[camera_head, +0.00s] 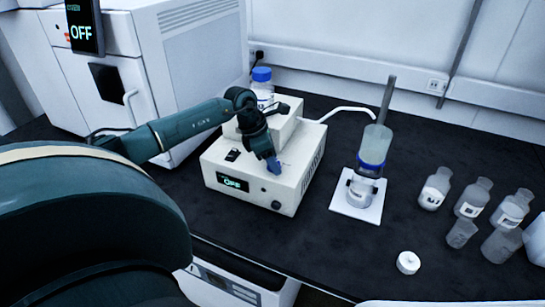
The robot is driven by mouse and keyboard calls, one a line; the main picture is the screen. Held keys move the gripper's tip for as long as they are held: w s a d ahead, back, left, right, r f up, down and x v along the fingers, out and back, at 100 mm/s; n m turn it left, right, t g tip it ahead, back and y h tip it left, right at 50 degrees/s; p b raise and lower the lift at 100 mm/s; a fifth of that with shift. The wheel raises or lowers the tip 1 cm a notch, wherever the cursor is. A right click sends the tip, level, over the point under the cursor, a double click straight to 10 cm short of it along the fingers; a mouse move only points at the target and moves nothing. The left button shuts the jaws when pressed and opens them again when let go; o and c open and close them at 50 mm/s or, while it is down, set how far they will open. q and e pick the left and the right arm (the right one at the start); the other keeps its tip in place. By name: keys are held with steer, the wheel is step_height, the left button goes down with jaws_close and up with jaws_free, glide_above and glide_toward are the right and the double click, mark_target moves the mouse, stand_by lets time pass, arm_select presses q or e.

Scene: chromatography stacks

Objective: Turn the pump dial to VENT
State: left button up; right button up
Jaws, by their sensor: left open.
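The pump (255,178) is a cream box on the dark bench, with a small screen (233,182) reading OFF at the left of its front. A small dark round dial (276,205) sits at the lower right of that front face; its pointer and any VENT mark are too small to read. My left arm reaches in from the left. My left gripper (273,164) is open and points down over the top of the pump, above and behind the dial and apart from it. My right gripper is not in view.
A filter flask (361,187) with a tube stands on a white pad right of the pump. Several bottles (472,197) stand at the right, and a small white cap-like piece (408,262) lies in front. A large instrument (165,60) fills the back left.

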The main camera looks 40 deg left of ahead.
arm_select(q)
steer(key=c, duration=1)
steer(key=shift+o, duration=0.2)
